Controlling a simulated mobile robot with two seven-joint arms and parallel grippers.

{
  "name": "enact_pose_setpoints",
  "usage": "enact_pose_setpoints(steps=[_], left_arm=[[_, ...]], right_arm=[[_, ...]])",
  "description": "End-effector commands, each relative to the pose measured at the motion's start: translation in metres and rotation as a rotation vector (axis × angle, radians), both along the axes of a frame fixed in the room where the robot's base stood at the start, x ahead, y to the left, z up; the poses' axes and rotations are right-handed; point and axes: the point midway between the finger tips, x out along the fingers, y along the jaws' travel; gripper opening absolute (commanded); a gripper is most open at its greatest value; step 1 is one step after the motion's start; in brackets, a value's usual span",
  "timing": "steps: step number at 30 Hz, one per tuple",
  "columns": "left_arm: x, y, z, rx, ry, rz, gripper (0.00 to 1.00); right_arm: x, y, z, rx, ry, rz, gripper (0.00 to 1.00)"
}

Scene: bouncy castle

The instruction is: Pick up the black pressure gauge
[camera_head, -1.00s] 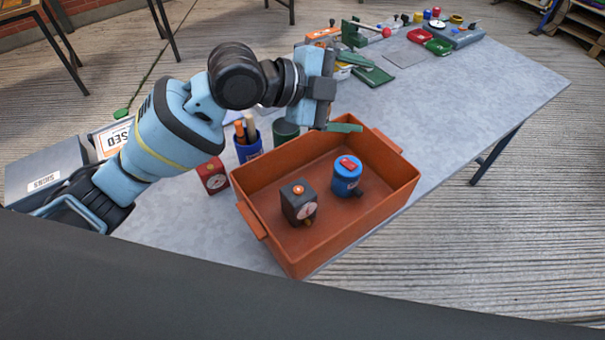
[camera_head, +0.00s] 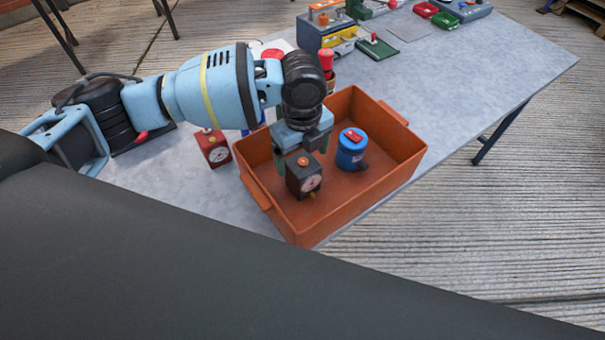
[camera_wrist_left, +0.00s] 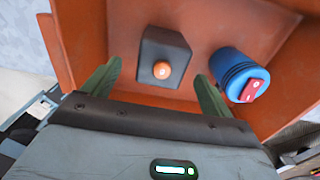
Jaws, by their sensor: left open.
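The black pressure gauge (camera_head: 304,178) stands upright inside the orange crate (camera_head: 376,200), with an orange knob on top and a pale dial on its front. In the left wrist view the gauge (camera_wrist_left: 176,47) lies ahead of and between my two green fingertips. My left gripper (camera_head: 301,150) is open and points down just above and behind the gauge; it also shows in the left wrist view (camera_wrist_left: 157,82) with nothing between its fingers. In the head view the arm hides part of the crate's back wall. My right gripper does not show.
A blue canister (camera_head: 351,150) with a red top stands in the crate right of the gauge, close to the right finger in the wrist view. A red gauge (camera_head: 213,147) stands on the table (camera_head: 480,85) left of the crate. The table right of the crate is clear.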

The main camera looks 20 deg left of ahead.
Motion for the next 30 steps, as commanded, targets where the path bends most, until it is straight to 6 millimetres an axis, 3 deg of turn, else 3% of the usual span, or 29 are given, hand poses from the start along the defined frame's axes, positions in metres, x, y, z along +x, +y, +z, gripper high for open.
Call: enact_pose_setpoints(steps=[6,13,22,30], left_arm=[[-0.001,-0.001,-0.022,0.000,0.003,-0.001,0.85],[0.000,-0.001,-0.030,-0.001,0.002,-0.001,0.85],[0.000,-0.001,-0.070,-0.001,0.002,-0.001,0.85],[0.000,-0.001,-0.075,-0.002,0.000,-0.001,0.85]], right_arm=[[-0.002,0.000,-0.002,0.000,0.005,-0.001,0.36],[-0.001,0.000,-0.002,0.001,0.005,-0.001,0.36],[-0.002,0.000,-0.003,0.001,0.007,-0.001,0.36],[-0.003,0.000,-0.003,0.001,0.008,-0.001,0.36]])
